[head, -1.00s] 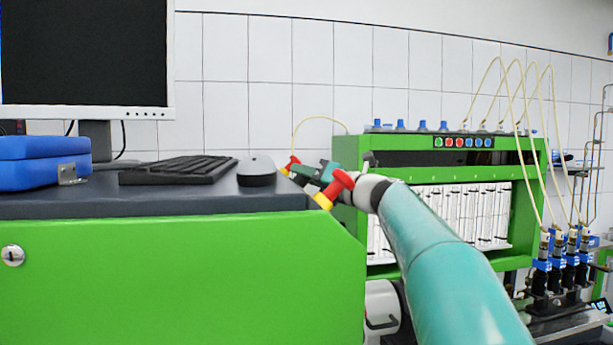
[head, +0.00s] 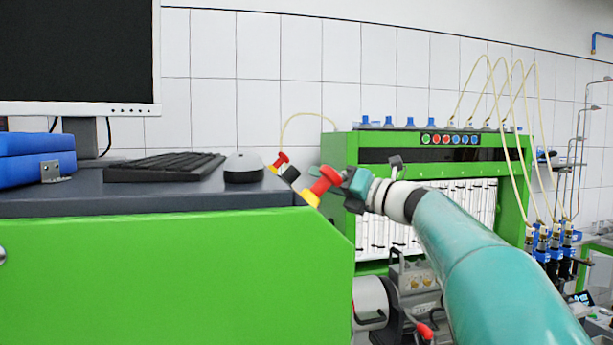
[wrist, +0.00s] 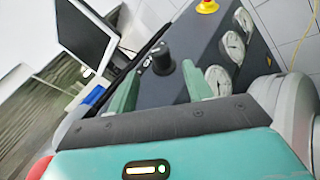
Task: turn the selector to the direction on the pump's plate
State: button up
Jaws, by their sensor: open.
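In the wrist view a black knob (wrist: 161,58), which looks like the selector, stands on a dark sloped panel (wrist: 195,50) with small white marks beside its base. My gripper (wrist: 161,72) is open, its two green fingers apart with the knob showing between and beyond them. No contact can be made out. In the head view my gripper (head: 350,186) is right of the bench's end, partly behind a red button. A small dark shape (head: 290,174) between two red buttons may be the same knob. The pump's plate cannot be identified, and the knob's direction is not readable.
Red-and-yellow buttons (head: 326,180) stick out close to my gripper, another (head: 281,160) farther back. Several round gauges (wrist: 232,45) line the panel. A green test rig (head: 342,235) stands behind my arm.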

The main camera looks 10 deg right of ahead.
jog(key=v, duration=0.4)
jog(key=shift+s+d, duration=0.2)
jog(key=shift+s, duration=0.1)
